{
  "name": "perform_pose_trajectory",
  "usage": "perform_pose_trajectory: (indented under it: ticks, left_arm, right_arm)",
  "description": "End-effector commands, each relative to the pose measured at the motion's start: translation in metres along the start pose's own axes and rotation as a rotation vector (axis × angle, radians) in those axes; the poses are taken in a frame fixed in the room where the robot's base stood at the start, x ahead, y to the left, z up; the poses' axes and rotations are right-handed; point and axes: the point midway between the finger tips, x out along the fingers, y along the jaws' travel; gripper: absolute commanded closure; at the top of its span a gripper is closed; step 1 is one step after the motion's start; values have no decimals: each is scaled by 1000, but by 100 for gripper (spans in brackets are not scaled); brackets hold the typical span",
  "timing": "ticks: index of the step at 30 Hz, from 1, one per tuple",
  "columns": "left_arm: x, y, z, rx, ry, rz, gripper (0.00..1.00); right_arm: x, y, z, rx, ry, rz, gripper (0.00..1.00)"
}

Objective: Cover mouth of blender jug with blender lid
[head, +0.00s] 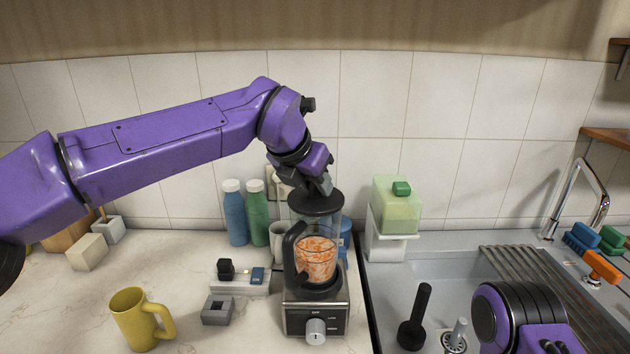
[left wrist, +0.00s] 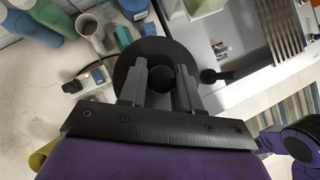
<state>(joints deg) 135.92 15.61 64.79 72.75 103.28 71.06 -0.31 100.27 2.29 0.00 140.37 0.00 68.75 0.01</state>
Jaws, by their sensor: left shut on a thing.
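The blender jug (head: 331,240) stands upright on its dark base with a knob dial (head: 316,328), orange and white pieces inside. The round black blender lid (head: 314,204) is over the jug's mouth, roughly level; I cannot tell whether it touches the rim. My left gripper (head: 316,184) is above the jug, pointing down, shut on the lid's knob. In the left wrist view, the gripper's fingers (left wrist: 160,86) flank the round black knob, and the lid's disc (left wrist: 147,50) hides the jug's mouth. My right gripper is not in view; only part of that arm shows.
A yellow mug (head: 135,318) stands at the front left. Blue (head: 235,215) and green (head: 257,217) bottles stand behind the blender. Small grey blocks lie on the counter to the left.

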Motion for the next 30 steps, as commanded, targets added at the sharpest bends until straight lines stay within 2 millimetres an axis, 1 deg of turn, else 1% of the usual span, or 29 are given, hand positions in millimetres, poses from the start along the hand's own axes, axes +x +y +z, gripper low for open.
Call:
perform_pose_trajectory:
  ticks: [5,6,8,9,17,20,23,24,26,27,30]
  left_arm:
    - [4,0,-3,0,0,0,84]
    - [4,0,-3,0,-1,0,61]
    - [4,0,-2,0,-1,0,41]
    - [4,0,-3,0,0,0,38]
    - [3,0,-3,0,0,0,38]
    - [-6,1,-3,-1,-3,1,38]
    - [-26,0,-4,-1,-5,0,38]
    - [-37,0,-3,-2,-6,1,38]
    - [-52,0,-4,-1,-6,0,38]
    - [-62,0,-3,-2,-5,0,38]
    - [-82,0,-3,-1,-3,0,38]
  right_arm:
    - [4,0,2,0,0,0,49]
    - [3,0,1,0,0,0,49]
    - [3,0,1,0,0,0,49]
    - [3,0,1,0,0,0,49]
    - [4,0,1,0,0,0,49]
    - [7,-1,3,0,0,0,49]
    - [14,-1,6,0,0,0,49]
    - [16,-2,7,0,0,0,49]
    - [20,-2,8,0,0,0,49]
    - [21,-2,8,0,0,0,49]
    - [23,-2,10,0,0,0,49]
